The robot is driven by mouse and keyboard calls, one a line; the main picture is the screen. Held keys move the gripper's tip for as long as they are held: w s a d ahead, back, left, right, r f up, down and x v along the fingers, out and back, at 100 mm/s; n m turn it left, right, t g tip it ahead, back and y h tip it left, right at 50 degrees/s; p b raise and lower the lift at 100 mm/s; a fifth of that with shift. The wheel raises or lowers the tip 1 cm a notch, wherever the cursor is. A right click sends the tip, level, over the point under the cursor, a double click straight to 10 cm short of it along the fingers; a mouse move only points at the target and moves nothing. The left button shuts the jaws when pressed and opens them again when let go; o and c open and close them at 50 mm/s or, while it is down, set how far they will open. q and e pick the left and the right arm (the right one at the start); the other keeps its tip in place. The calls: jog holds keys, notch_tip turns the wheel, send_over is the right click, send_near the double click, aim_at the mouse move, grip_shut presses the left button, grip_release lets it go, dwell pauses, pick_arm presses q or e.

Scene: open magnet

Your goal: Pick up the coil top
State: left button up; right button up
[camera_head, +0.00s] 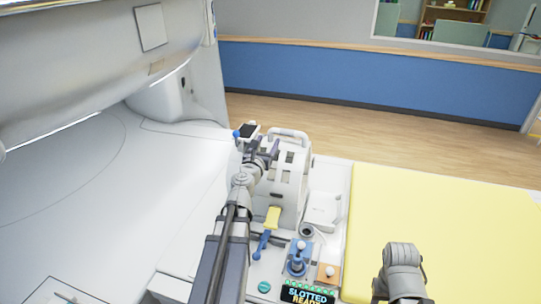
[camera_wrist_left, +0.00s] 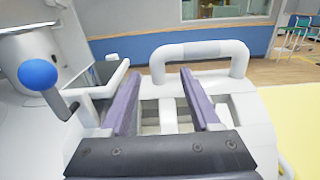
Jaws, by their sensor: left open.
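The coil top appears to be the pale grey-white shell with slots (camera_head: 291,178) and a looped handle on its far side. It stands upright at the left end of the patient table. In the left wrist view its handle (camera_wrist_left: 199,50) arches across the middle, beyond the fingers. My left gripper (camera_head: 264,150) is open and empty, over the near left side of the coil top. Its two purple-grey fingers (camera_wrist_left: 158,78) point toward the handle, which is not between them. I cannot tell whether they touch the shell. My right gripper is not in view.
A blue ball on a lever (camera_wrist_left: 39,75) and a small dark screen (camera_head: 248,130) stand left of the coil. A blue joystick (camera_head: 298,260) and a lit "SLOTTED READY" display (camera_head: 307,294) are nearer. The yellow mat (camera_head: 440,210) is clear on the right.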

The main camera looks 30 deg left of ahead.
aim_at(269, 137)
pick_arm(q)
jog(key=shift+x, duration=2.6)
jog(key=shift+s+f, duration=0.1)
jog(key=shift+a, duration=0.1)
grip_shut()
